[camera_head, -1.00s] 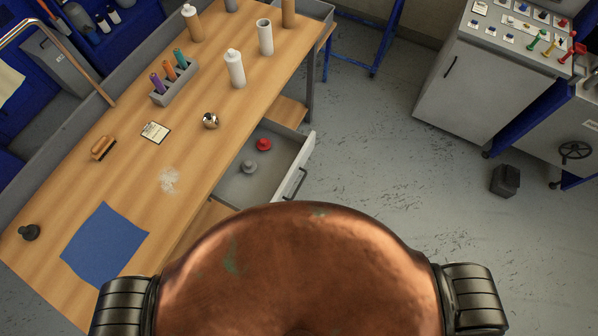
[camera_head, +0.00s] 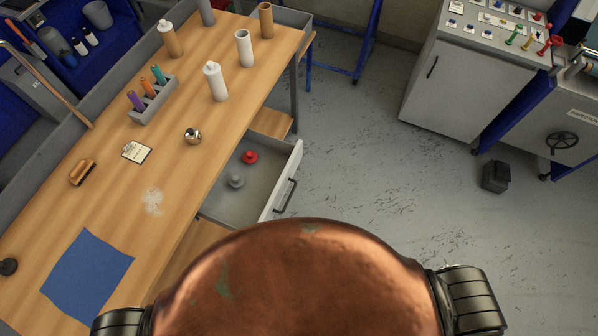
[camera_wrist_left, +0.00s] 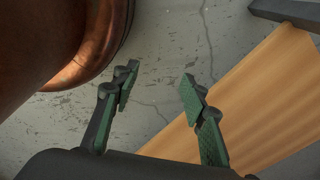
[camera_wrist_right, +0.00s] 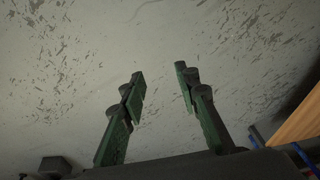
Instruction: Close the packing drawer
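The packing drawer (camera_head: 212,208) stands pulled out from under the wooden bench in the head view. Its pale front panel (camera_head: 287,180) carries a dark bar handle (camera_head: 286,196) facing right. A red knobbed piece (camera_head: 250,156) and a grey one (camera_head: 236,181) lie inside. My left gripper (camera_wrist_left: 157,88) is open and empty, over floor beside the wooden surface in its wrist view. My right gripper (camera_wrist_right: 160,88) is open and empty above bare floor. Neither gripper shows in the head view, and neither touches the drawer.
The bench top (camera_head: 110,205) holds bottles, a marker rack (camera_head: 153,103), a metal ball (camera_head: 193,136), a brush (camera_head: 83,172) and a blue cloth (camera_head: 88,277). A control cabinet (camera_head: 455,85) and a dark block (camera_head: 496,176) stand at right. Open floor (camera_head: 390,190) lies between.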

